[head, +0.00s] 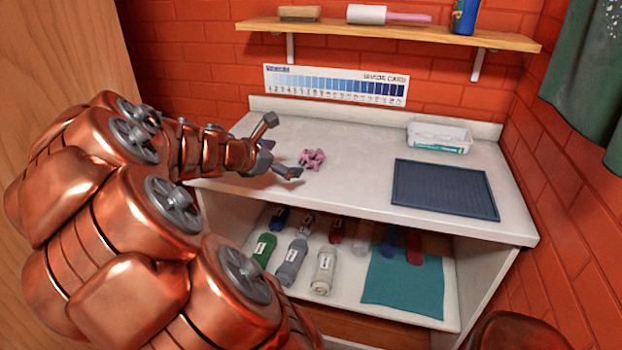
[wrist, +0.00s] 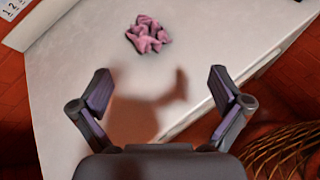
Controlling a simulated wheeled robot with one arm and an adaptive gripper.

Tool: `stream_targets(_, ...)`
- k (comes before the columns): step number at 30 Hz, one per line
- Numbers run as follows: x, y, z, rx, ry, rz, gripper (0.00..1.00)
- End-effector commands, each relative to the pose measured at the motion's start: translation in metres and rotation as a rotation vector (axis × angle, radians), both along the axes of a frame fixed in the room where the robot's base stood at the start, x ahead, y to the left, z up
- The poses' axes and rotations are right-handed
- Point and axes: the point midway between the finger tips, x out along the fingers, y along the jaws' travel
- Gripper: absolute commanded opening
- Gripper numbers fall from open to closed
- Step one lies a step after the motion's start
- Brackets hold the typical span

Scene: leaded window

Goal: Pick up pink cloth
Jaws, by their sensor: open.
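The pink cloth (head: 312,159) lies crumpled in a small heap on the white countertop (head: 350,180), toward its left part. In the wrist view the pink cloth (wrist: 147,35) is at the top, beyond my fingertips and a little left of the middle between them. My gripper (head: 283,146) is open and empty, just left of the cloth in the head view and apart from it. In the wrist view both fingers of my gripper (wrist: 159,88) are spread wide, with a shadow on the counter between them.
A dark blue ribbed mat (head: 445,189) and a white tray (head: 438,136) are on the counter's right. A wooden wall shelf (head: 390,34) hangs above.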

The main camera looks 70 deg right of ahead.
Motion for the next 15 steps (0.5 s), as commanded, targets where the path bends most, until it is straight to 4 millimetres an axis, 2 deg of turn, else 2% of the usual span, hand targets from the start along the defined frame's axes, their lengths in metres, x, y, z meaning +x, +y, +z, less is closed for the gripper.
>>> stream_targets(1,-0.002,-0.015,-0.019,-0.005,0.067,0.026,1.0)
stream_targets(6,0.002,-0.045,-0.032,-0.012,0.23,0.113,1.0)
stream_targets(15,-0.001,-0.065,-0.038,-0.01,0.283,0.138,1.0)
